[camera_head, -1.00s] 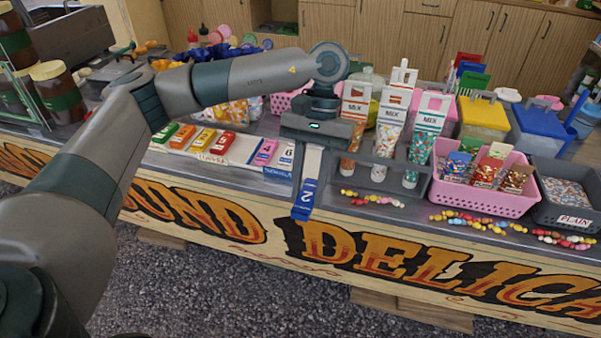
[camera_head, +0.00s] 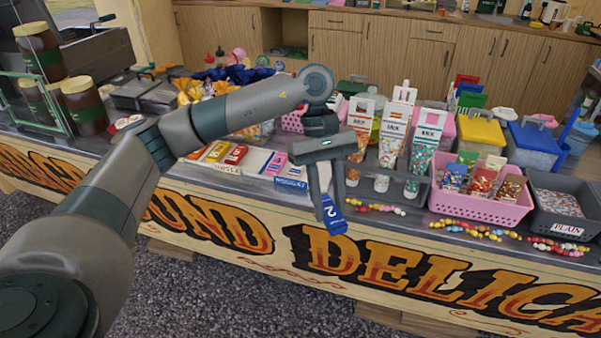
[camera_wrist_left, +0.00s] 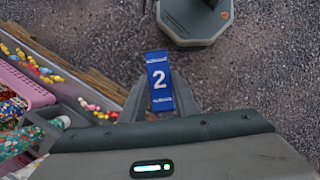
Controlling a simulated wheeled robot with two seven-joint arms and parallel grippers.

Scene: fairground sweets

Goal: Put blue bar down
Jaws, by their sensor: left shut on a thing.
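The blue bar (camera_head: 334,215) bears a white "2" and is held between the fingers of my left gripper (camera_head: 328,192) in the head view. The gripper is shut on it, pointing down near the front edge of the stall counter. In the left wrist view the blue bar (camera_wrist_left: 159,84) sits between both fingertips, its "2" facing the camera, with the gravel floor behind it. My right gripper is not in view.
A white mat (camera_head: 257,160) with coloured bars lies left of the gripper. A grey rack (camera_head: 381,186) of mix tubes stands just right. Loose sweets (camera_head: 383,208) lie near the front edge. A pink basket (camera_head: 482,204) is farther right.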

